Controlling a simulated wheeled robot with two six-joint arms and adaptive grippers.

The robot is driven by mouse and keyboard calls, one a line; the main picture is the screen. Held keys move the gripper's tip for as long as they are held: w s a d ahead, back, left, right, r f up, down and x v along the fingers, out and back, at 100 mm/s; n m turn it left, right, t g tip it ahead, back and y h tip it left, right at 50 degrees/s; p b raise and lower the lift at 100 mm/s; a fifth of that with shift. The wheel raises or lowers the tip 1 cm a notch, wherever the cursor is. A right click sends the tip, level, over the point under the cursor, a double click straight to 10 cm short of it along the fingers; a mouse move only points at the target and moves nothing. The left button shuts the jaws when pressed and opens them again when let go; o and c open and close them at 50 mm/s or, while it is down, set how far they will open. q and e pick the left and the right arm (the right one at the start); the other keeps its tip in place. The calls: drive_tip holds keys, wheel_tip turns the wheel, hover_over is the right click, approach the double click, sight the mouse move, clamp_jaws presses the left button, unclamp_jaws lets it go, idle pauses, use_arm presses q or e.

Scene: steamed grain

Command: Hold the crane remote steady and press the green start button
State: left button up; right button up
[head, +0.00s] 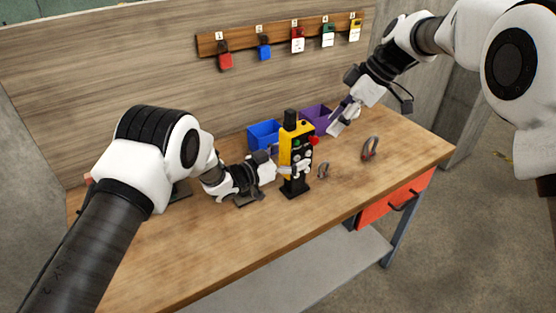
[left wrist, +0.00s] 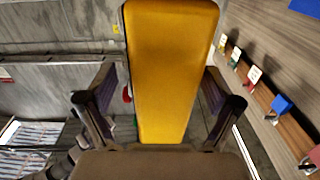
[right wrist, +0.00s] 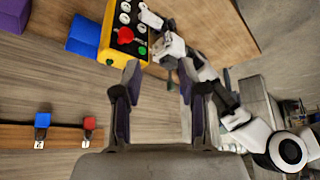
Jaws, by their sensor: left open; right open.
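The crane remote (head: 304,158) is a yellow and black box standing upright on the workbench. Its red mushroom button (head: 314,140) and green button (right wrist: 142,50) are on the black face; the green one also shows in the head view (head: 297,143). My left gripper (head: 282,170) is open with its fingers on either side of the remote; its yellow back (left wrist: 170,70) fills the space between them in the left wrist view. Whether the fingers touch it is unclear. My right gripper (head: 336,124) is open and empty, raised to the right of the remote. It also shows in the right wrist view (right wrist: 160,80).
A blue bin (head: 263,134) and a purple bin (head: 316,118) stand behind the remote. Two metal shackles, one larger (head: 370,150) and one smaller (head: 323,170), are right of it. Padlocks hang on a wall rail (head: 280,37). The bench front (head: 230,240) is clear.

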use_arm(q)
drive_tip(key=shift+x, duration=0.95)
drive_tip(key=shift+c, duration=0.6)
clamp_jaws()
use_arm(e)
clamp_jaws()
